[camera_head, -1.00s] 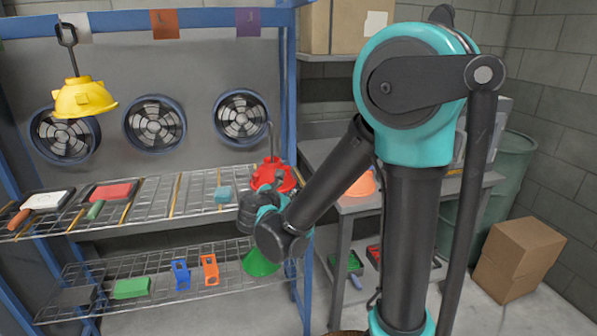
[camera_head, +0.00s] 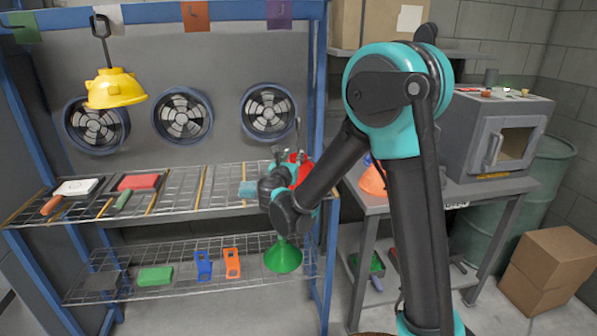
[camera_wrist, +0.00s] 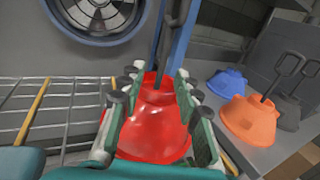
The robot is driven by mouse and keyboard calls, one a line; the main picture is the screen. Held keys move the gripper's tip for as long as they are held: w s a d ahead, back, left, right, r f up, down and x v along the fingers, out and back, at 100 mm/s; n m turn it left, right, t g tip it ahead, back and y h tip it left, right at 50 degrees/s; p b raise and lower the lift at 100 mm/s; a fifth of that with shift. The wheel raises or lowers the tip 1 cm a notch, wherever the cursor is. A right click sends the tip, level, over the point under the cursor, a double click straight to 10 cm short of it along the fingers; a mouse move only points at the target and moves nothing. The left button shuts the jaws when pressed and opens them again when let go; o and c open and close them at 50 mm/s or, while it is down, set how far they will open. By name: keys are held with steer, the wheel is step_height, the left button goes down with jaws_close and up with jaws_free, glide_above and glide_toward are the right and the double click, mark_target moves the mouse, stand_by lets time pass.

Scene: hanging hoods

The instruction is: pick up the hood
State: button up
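The red hood (camera_wrist: 155,118) fills the middle of the wrist view, with a dark rod rising from its top. In the head view the red hood (camera_head: 303,170) shows only in part behind my arm, by the right blue post. My gripper (camera_wrist: 158,78) is open, with one finger on each side of the red hood; I cannot tell whether they touch it. My gripper also shows in the head view (camera_head: 282,172). A yellow hood (camera_head: 115,90) hangs at the upper left. A green hood (camera_head: 283,257) sits on the lower shelf.
An orange hood (camera_wrist: 250,120) and a blue hood (camera_wrist: 227,82) sit on the side table to the right. The blue rack post (camera_head: 320,110) is close beside my gripper. Trowels and blocks lie on the wire shelves. An oven (camera_head: 497,140) stands on the table.

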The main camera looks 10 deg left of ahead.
mark_target(298, 150)
steer(key=shift+w+d+f, duration=0.1)
steer(key=shift+w+d, duration=0.1)
steer(key=shift+w, duration=0.95)
steer(key=shift+w+d+f, duration=0.1)
steer(key=shift+w+d, duration=0.05)
steer(key=shift+w, duration=0.95)
steer(key=shift+w+d+f, duration=0.1)
steer(key=shift+w+d, duration=0.1)
steer(key=shift+w, duration=0.95)
jaws_close()
